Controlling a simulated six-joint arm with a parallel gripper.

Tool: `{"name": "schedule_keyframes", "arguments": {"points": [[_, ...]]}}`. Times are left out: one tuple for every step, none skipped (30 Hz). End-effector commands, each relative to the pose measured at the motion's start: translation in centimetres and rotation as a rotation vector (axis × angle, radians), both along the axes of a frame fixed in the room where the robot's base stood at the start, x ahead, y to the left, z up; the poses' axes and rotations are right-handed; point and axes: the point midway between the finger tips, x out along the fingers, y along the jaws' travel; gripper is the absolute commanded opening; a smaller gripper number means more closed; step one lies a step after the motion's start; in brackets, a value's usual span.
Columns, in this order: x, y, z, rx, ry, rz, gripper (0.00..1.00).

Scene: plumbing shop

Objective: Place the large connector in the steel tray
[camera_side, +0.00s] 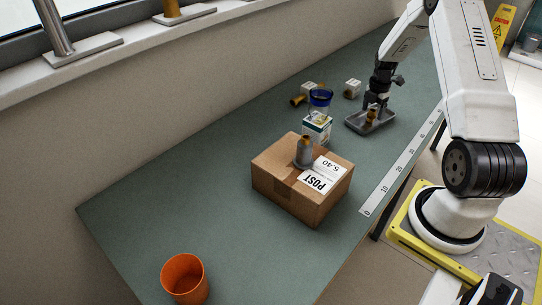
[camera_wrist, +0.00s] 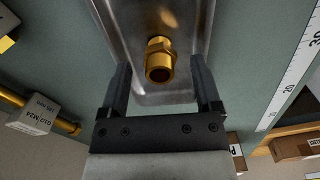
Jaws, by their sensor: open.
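The steel tray (camera_side: 354,122) lies on the green bench beneath my gripper (camera_side: 374,101). A brass connector (camera_wrist: 160,60) with a hex collar is inside the tray; it also shows in the side view (camera_side: 371,115). In the wrist view my gripper (camera_wrist: 160,82) is open, with one finger on each side of the connector and a gap on both sides. Whether this is the large connector, I cannot tell from size alone. Another brass fitting (camera_wrist: 68,126) lies outside the tray, by a labelled white block (camera_wrist: 38,118).
A cardboard box (camera_side: 279,189) carries a grey piece with a brass top (camera_side: 303,152). An orange cup (camera_side: 184,279) is at the front. A ruler strip (camera_side: 400,165) runs along the bench edge.

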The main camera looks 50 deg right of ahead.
Motion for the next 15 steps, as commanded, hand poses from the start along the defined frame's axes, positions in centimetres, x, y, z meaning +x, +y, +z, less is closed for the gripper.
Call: {"name": "schedule_keyframes", "arguments": {"points": [[0.0, 0.0, 0.6, -0.002, -0.001, 0.0, 0.82], [0.0, -0.1, 1.0, -0.003, -0.002, 0.0, 0.82], [0.0, -0.1, 1.4, -0.003, -0.002, 0.0, 0.82], [0.0, 0.0, 1.8, -0.003, -0.002, 0.0, 0.82], [0.1, -0.1, 2.3, -0.003, -0.002, 0.0, 0.82], [0.1, -0.1, 2.9, -0.004, -0.003, 0.0, 0.82], [0.1, -0.1, 3.3, -0.004, -0.003, 0.0, 0.82], [0.1, -0.1, 3.8, -0.004, -0.003, 0.0, 0.82], [0.1, -0.1, 4.5, -0.003, -0.002, 0.0, 0.82], [0.1, -0.1, 5.0, -0.004, -0.003, 0.0, 0.82], [0.1, -0.1, 5.5, -0.004, -0.003, 0.0, 0.82], [0.1, -0.1, 6.2, -0.003, -0.002, 0.0, 0.82], [0.0, -0.1, 6.7, -0.004, -0.003, 0.0, 0.82], [0.1, -0.1, 7.2, -0.003, -0.002, 0.0, 0.82], [0.0, -0.1, 7.8, -0.003, -0.002, 0.0, 0.82]]}}
